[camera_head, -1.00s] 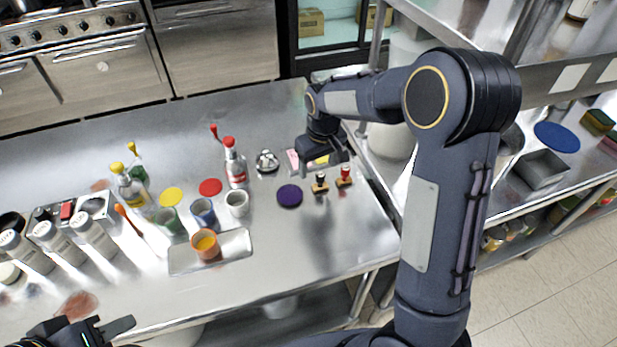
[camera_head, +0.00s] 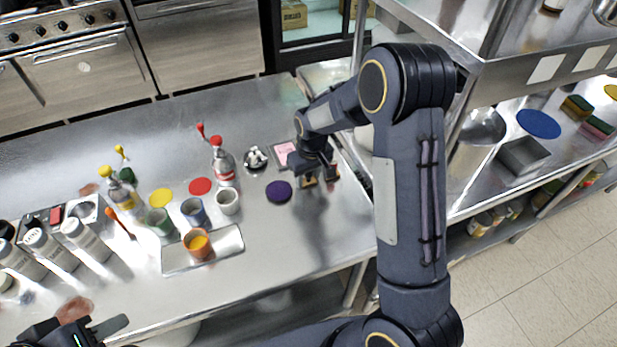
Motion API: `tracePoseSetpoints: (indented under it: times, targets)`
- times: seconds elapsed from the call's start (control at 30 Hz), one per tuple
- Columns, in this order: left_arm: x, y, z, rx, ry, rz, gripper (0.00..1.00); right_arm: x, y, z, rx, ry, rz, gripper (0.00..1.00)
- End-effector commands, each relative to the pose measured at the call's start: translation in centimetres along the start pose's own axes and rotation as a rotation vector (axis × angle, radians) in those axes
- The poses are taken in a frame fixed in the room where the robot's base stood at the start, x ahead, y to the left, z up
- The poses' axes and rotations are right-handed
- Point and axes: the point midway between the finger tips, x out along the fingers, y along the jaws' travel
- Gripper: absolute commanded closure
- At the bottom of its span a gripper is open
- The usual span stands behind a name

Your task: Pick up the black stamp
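The black stamp's wooden base (camera_head: 308,183) shows on the steel counter (camera_head: 270,115), right of the dark purple round pad (camera_head: 278,191). Its black handle is hidden by my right gripper (camera_head: 318,172). That gripper points down right over the stamps, its fingers low at their height. I cannot tell whether the fingers touch the black stamp or how far apart they are. The red stamp (camera_head: 332,173) stands just right of it, largely covered by the gripper. My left gripper (camera_head: 85,328) is at the bottom left corner, fingers apart and empty.
A red-capped bottle (camera_head: 223,162), cups and a tray (camera_head: 228,246) with an orange cup (camera_head: 198,244) stand left. The counter in front of the stamps is clear. A steel shelf unit (camera_head: 535,70) stands right.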

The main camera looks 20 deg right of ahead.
Motion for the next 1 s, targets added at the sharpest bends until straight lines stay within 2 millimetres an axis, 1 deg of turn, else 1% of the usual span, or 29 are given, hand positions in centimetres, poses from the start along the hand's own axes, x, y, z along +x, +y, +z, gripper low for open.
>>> tracePoseSetpoints:
  times: [0.03, 0.17, 0.47, 0.63, 0.73, 0.83, 0.87, 0.93, 1.0]
  targets:
    - [0.0, 0.0, 0.0, 0.0, 0.0, 0.0, 0.64, 0.0, 0.0, 0.0, 0.0, 0.0, 0.0, 0.66]
    - [0.0, 0.0, 0.0, 0.0, 0.0, 0.0, 0.64, 0.0, 0.0, 0.0, 0.0, 0.0, 0.0, 0.82]
    - [0.0, 0.0, 0.0, 0.0, 0.0, 0.0, 0.64, -0.1, 0.0, 0.0, 0.0, 0.001, 0.0, 0.83]
    - [0.1, 0.0, 0.0, 0.0, 0.0, 0.0, 0.64, -0.8, 0.0, -0.2, 0.0, 0.003, 0.0, 0.83]
    - [0.2, -0.1, 0.1, 0.0, 0.0, 0.0, 0.64, -1.8, 0.0, -0.3, 0.0, 0.004, 0.0, 0.83]
    - [0.4, -0.2, 0.2, 0.0, 0.0, 0.0, 0.64, -3.5, -0.1, -0.4, 0.0, 0.006, -0.001, 0.83]
    - [0.6, -0.3, 0.3, 0.0, 0.0, 0.0, 0.64, -4.0, -0.5, -0.1, -0.001, 0.005, -0.002, 0.83]
    - [0.9, -0.4, 0.5, 0.0, 0.0, 0.0, 0.64, -5.5, -1.4, 0.8, -0.004, 0.008, -0.002, 0.83]
    - [1.2, -0.5, 0.6, 0.0, 0.0, 0.0, 0.64, -7.5, -2.3, 1.7, -0.004, 0.009, -0.003, 0.83]
